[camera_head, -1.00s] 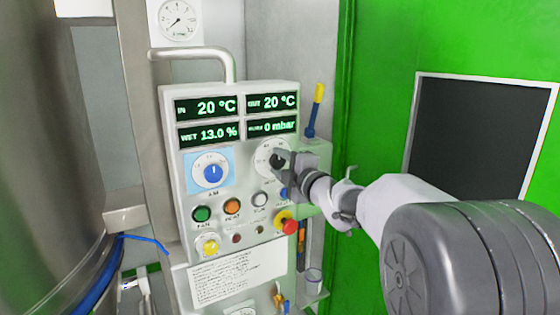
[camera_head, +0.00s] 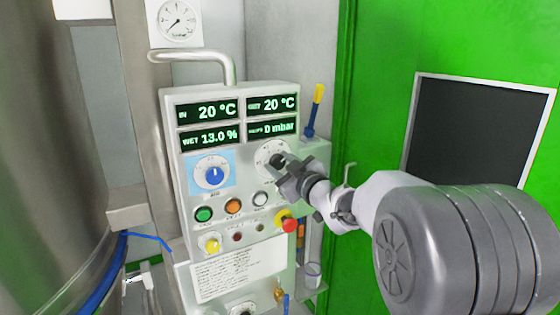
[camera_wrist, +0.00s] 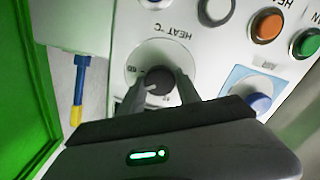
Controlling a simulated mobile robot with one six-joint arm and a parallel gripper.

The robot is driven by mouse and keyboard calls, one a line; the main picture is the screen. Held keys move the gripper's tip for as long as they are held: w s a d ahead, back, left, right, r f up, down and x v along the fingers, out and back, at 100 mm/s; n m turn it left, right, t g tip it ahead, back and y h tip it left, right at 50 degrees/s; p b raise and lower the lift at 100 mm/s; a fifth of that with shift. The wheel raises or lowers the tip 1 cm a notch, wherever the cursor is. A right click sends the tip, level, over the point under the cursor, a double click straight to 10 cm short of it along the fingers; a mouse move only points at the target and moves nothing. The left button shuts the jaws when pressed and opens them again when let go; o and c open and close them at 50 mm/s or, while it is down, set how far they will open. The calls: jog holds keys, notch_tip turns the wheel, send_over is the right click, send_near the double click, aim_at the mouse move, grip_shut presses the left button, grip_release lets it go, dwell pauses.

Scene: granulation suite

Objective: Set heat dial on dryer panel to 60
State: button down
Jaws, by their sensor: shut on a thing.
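The dryer panel (camera_head: 188,165) is a pale box with several green readouts, buttons and two dials. The heat dial (camera_head: 268,150) is the right one, with a dark knob on a white round scale, partly hidden by my gripper. In the wrist view the heat dial (camera_wrist: 158,80) is upside down under its "HEAT °C" label, its white pointer line beside a mark that looks like 60. My gripper (camera_head: 284,168) has its fingers on both sides of the dark knob and is shut on it; the wrist view shows the two fingers (camera_wrist: 160,92) around it.
A blue air dial (camera_head: 213,175) sits left of the heat dial. Green (camera_head: 203,214), orange (camera_head: 233,206) and white (camera_head: 260,199) buttons lie below, with a red emergency stop (camera_head: 290,225). A steel vessel (camera_head: 50,150) stands left; a green wall is right.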

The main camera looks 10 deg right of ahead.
jog(key=m+p, duration=0.1)
jog(key=m, duration=0.3)
jog(key=shift+m+p, duration=0.6)
jog(key=shift+m, duration=1)
jog(key=c, duration=0.9)
grip_release()
jog(key=shift+o, duration=0.2)
jog(key=p+v, duration=0.1)
jog(key=v, duration=1.6)
jog(key=shift+s, duration=0.2)
